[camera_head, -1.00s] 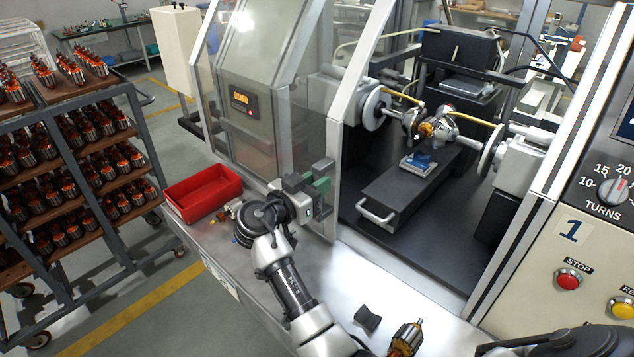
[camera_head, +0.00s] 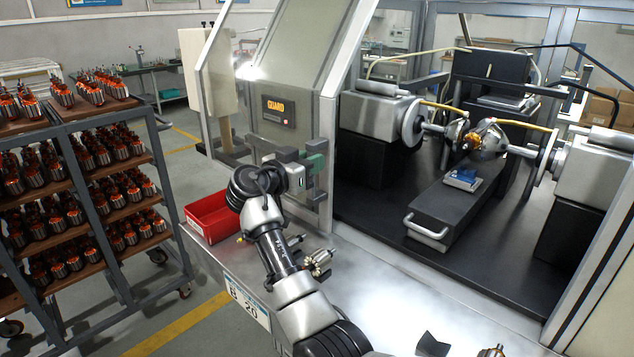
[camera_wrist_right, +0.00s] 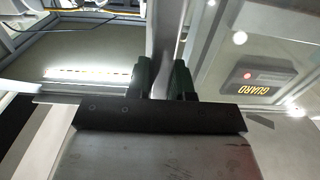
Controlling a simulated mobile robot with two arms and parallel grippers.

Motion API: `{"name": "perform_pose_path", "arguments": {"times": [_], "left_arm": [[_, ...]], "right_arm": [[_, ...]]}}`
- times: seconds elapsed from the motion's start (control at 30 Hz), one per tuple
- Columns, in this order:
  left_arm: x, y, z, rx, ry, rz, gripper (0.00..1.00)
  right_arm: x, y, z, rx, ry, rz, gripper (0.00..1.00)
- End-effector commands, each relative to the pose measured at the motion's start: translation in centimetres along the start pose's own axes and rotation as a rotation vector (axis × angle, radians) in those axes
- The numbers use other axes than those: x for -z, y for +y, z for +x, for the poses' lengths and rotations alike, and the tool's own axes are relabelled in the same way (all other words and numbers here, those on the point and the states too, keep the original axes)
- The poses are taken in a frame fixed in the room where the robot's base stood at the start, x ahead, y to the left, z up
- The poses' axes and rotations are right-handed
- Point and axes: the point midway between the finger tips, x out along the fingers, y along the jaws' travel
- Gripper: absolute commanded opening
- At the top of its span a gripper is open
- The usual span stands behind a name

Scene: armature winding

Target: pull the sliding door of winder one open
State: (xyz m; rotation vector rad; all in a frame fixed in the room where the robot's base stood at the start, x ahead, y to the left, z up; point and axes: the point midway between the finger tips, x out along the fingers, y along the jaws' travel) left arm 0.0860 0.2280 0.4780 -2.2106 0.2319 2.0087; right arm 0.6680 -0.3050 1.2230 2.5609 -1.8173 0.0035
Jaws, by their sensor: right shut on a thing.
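The sliding door (camera_head: 322,208) of winder one is a clear panel with a pale frame. It stands at the left of the machine's opening, overlapping the panel with the GUARD sign (camera_head: 278,106). My right gripper (camera_head: 314,166), with green fingers, is at the door's right edge. In the right wrist view, the fingers (camera_wrist_right: 163,82) are shut around an upright grey bar (camera_wrist_right: 163,35), which appears to be the door's handle. To the right of the door the opening is wide, showing the winder's spindles and an armature (camera_head: 484,138). My left gripper is not in view.
A red bin (camera_head: 196,224) and small metal parts (camera_head: 318,261) lie on the bench beside my right arm. A grey slide with a handle (camera_head: 428,234) sits inside the winder. A rack of armatures (camera_head: 160,150) stands at the left. The bench front is mostly clear.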

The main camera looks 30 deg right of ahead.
Motion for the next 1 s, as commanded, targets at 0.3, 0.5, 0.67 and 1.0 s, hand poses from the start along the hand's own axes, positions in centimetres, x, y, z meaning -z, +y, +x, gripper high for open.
{"name": "perform_pose_path", "arguments": {"times": [0.3, 0.5, 0.67, 1.0], "left_arm": [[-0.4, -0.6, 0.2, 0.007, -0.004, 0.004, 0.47], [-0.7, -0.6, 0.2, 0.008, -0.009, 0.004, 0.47], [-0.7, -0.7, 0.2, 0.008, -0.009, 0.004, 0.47], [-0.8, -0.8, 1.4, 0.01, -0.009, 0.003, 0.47]], "right_arm": [[-0.1, -0.1, 0.1, -0.003, -0.002, -0.004, 0.0], [-0.1, -0.1, 0.1, -0.002, -0.002, -0.004, 0.44], [-0.1, -0.1, 0.1, -0.002, -0.002, -0.003, 0.47], [-0.5, -0.2, -2.4, 0.002, -0.003, -0.001, 0.47]]}}
